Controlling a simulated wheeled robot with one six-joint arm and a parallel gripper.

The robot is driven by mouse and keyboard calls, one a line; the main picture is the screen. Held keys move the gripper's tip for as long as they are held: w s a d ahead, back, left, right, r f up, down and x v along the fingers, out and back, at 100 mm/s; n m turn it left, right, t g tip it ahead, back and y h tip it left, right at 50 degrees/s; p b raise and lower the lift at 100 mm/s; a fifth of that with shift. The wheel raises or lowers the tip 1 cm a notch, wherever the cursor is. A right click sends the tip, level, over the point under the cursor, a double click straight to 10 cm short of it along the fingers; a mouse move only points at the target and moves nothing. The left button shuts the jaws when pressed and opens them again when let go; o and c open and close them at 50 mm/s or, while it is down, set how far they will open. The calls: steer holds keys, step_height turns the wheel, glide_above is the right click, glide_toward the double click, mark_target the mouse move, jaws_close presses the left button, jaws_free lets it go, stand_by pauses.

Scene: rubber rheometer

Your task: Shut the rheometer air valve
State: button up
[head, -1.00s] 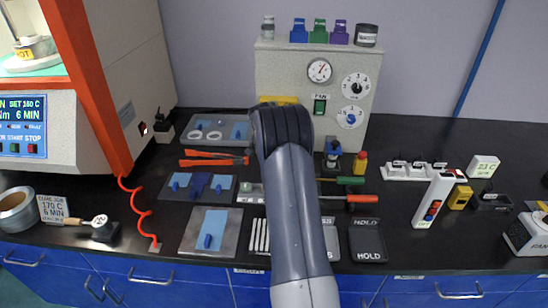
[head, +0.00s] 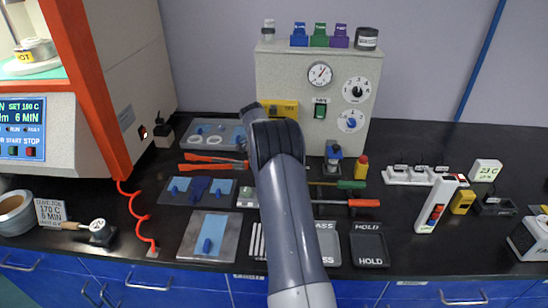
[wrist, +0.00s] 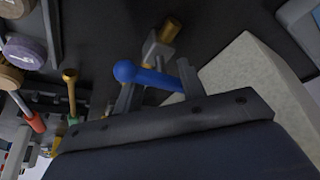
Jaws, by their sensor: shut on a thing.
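The air valve shows in the wrist view as a blue lever (wrist: 150,77) with a round ball end, beside a grey body (wrist: 156,50) with a brass fitting (wrist: 172,27). My gripper (wrist: 158,86) has one finger on each side of the blue lever and is shut on it. The ball end sticks out past the left finger. In the head view my arm hides the gripper and the valve. The rheometer (head: 60,130), with its orange frame and lit display, stands at the left.
A pale control box (head: 335,75) with dials stands at the back, close to my arm. Orange-handled tools (head: 205,168), mould plates (head: 208,237) and a HOLD tray (head: 369,246) lie around the arm. A white power strip (head: 415,175) is at the right.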

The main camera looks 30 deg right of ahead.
steer(key=o, duration=0.8)
steer(key=shift+a, duration=0.1)
steer(key=shift+o, duration=0.2)
steer(key=v, duration=1)
steer(key=shift+r, duration=0.4)
steer(key=shift+a, duration=0.1)
steer(key=x, duration=1.1)
steer(key=shift+a+r, duration=0.1)
steer(key=shift+r, duration=0.1)
